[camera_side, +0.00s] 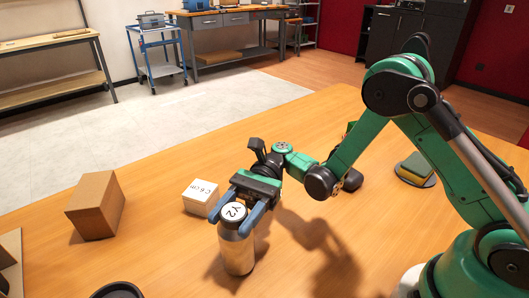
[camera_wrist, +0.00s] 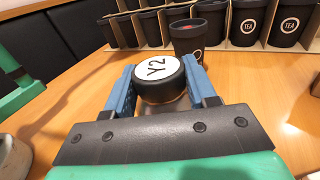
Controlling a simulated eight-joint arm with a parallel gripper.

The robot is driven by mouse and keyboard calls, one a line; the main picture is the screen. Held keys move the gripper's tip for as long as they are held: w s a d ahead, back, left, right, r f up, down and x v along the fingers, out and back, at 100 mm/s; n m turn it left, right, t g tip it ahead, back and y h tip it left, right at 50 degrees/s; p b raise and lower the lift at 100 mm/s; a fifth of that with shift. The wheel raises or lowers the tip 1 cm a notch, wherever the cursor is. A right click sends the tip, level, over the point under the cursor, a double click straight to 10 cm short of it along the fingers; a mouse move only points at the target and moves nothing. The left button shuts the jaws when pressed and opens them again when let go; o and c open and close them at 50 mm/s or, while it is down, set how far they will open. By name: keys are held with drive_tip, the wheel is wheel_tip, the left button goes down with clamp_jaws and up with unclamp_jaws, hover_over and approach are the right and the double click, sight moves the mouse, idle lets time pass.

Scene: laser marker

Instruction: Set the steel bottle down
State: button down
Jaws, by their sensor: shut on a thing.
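The steel bottle (camera_side: 238,254) is a silver cylinder with a dark cap and a white top label reading Y2. It stands upright in the side view, at the front middle of the wooden table. My gripper (camera_side: 234,226) is shut on its upper part, with one blue finger on each side. Its base is at or very near the table top; I cannot tell whether it touches. In the wrist view the cap (camera_wrist: 160,88) sits between the two blue fingers, and the bottle's body is mostly hidden.
A cardboard box (camera_side: 95,207) and a white block (camera_side: 201,198) stand left of the bottle. A dark round thing (camera_side: 118,291) is cut off at the front edge. In the wrist view, several black tea cups (camera_wrist: 248,22) stand in a divided cardboard holder beyond the bottle.

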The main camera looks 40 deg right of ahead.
drive_tip(key=shift+f, duration=0.35)
drive_tip(key=shift+c, duration=1)
unclamp_jaws()
wheel_tip(320, 180, up, 19)
drive_tip(key=s+d+f+n+t+h, duration=0.2)
drive_tip(key=d+f+n+t+h, duration=1)
drive_tip(key=d+f+t+h, duration=0.1)
drive_tip(key=d+f+h, duration=0.1)
drive_tip(key=d+h, duration=0.1)
drive_tip(key=h, duration=0.1)
drive_tip(key=shift+f+n+t, duration=0.25)
drive_tip(key=shift+n+t, duration=0.05)
